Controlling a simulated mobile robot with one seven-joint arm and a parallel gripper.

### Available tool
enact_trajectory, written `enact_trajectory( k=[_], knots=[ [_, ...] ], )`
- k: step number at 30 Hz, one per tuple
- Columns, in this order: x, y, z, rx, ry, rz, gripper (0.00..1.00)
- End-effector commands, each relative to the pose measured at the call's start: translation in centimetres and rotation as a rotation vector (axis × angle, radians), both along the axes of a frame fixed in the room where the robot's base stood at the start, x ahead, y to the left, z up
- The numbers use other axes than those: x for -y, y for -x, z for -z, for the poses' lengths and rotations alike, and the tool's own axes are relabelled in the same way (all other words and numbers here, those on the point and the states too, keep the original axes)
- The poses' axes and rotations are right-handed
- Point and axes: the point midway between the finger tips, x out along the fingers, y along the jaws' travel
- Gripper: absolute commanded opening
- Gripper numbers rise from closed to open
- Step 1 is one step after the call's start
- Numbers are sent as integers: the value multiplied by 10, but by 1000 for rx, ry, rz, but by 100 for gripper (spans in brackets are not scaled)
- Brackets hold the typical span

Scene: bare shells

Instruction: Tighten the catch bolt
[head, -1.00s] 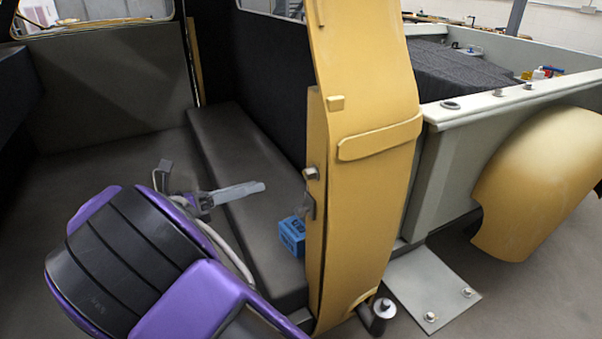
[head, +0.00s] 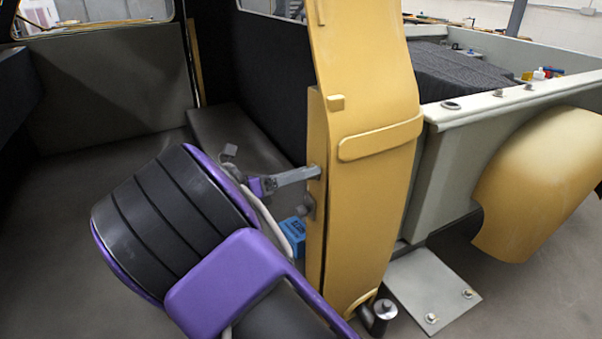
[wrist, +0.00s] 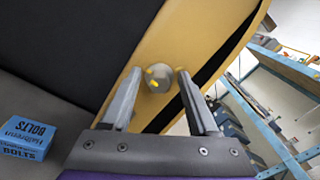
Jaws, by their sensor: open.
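The catch bolt (wrist: 158,78) is a round grey head with yellow marks, set on the edge of the yellow pillar panel (wrist: 178,50). In the wrist view it sits between my open fingers, near their tips, with a visible gap on either side. My gripper (head: 314,172) reaches the left edge of the pillar in the head view, where its fingertips hide the bolt. A small grey catch fitting (head: 307,207) sits on the pillar edge just below. I cannot tell whether a finger touches the bolt.
A blue bolts box (head: 293,232) lies on the dark bench by the pillar, also left in the wrist view (wrist: 27,137). A yellow fender (head: 545,190) and a grey plate (head: 433,285) are at right. The floor at left is clear.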

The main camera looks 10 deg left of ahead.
Motion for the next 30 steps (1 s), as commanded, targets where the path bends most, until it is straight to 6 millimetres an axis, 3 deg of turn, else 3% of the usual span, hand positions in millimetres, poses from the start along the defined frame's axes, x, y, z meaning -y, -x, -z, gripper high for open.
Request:
enact_trajectory(
  k=[2, 10, 23, 30],
  knots=[
    [0, 0, 0, 0, 0, 0, 49],
    [0, 0, 0, 0, 0, 0, 0],
    [0, 1, -1, 25, -19, 1, 0],
    [0, 1, -1, 127, -97, 3, 0]
  ],
)
